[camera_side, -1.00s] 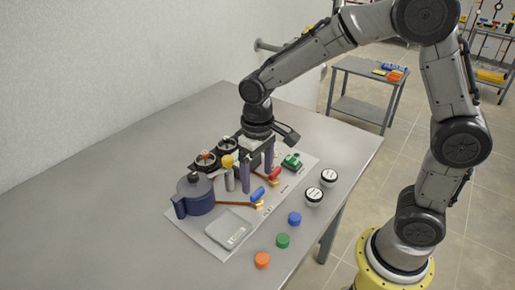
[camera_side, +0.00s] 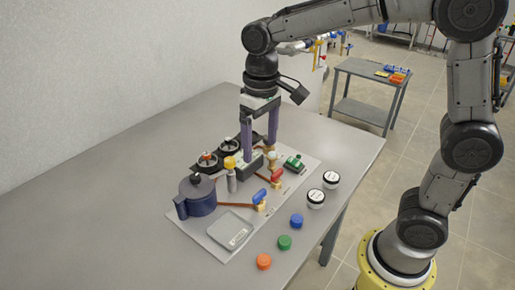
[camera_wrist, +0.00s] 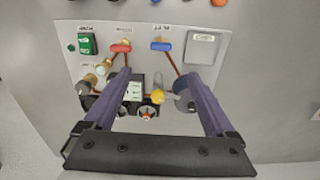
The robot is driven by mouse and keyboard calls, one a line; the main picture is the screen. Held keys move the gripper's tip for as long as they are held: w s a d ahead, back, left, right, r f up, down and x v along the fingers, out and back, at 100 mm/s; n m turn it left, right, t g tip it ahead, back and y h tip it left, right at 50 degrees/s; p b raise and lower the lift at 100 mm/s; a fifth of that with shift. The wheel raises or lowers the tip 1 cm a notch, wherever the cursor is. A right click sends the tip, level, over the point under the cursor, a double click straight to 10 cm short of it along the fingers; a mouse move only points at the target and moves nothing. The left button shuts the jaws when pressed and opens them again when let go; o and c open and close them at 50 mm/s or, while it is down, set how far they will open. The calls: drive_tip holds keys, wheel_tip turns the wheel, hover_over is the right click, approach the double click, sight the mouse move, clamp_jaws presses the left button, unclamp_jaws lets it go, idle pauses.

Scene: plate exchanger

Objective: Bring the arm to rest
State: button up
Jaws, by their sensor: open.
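My gripper (camera_side: 260,145) has two long purple fingers set wide apart and nothing between them. In the side view it hangs pointing down above the plate exchanger set-up, near its dark block (camera_side: 249,160). In the wrist view my gripper (camera_wrist: 158,85) also shows open, with the white panel (camera_wrist: 210,108) of the set-up beyond its fingers. The fingertips appear clear of the parts, but the exact gap is hard to tell. The arm is bent and raised over the table.
Loose caps (camera_side: 284,242) and black-and-white jars (camera_side: 316,197) lie at right. The table's left (camera_side: 90,200) is clear.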

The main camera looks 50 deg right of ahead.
drive_tip(key=s+d+r+t, duration=0.35)
drive_tip(key=s+r, duration=0.25)
drive_tip(key=s, duration=0.2)
drive_tip(key=s+d+f+t, duration=0.2)
drive_tip(key=s+f, duration=0.2)
drive_tip(key=s, duration=0.5)
drive_tip(key=shift+s+d+f, duration=0.15)
drive_tip(key=shift+s+f, duration=0.05)
drive_tip(key=shift+s, duration=0.2)
